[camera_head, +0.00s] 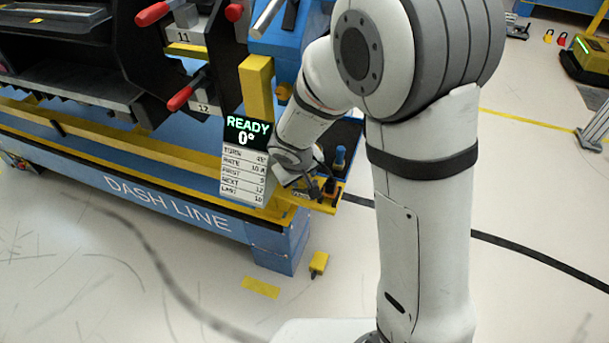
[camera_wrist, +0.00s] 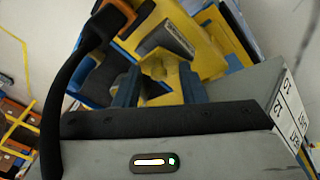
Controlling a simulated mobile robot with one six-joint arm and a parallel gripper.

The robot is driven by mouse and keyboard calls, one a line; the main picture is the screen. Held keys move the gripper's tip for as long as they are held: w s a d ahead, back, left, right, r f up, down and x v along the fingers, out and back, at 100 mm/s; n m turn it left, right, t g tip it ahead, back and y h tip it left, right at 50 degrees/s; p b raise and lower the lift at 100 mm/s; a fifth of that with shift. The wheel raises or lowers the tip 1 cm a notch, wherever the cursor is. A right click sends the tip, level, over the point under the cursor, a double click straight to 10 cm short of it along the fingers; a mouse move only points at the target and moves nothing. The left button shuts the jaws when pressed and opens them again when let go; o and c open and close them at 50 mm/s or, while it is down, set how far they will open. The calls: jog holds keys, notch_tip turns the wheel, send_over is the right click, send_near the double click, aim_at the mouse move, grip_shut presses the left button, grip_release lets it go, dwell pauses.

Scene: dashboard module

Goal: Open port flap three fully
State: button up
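I cannot pick out port flap three in either view. In the head view my gripper (camera_head: 312,188) hangs beside the right end of the blue bench, partly hidden by my forearm. In the wrist view my gripper (camera_wrist: 160,84) shows two dark fingers standing apart, with nothing clearly held between them.
A sign (camera_head: 246,160) reading READY 0° stands left of my gripper. Red-tipped handles (camera_head: 186,92) near labels 11 and 12 stick out at upper left. A blue-capped knob (camera_head: 340,156) is close to my gripper.

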jog(key=p+v, duration=0.2)
jog(key=v, duration=0.5)
jog(key=shift+s+r+p, duration=0.2)
jog(key=shift+r+p, duration=0.15)
jog(key=shift+p, duration=0.05)
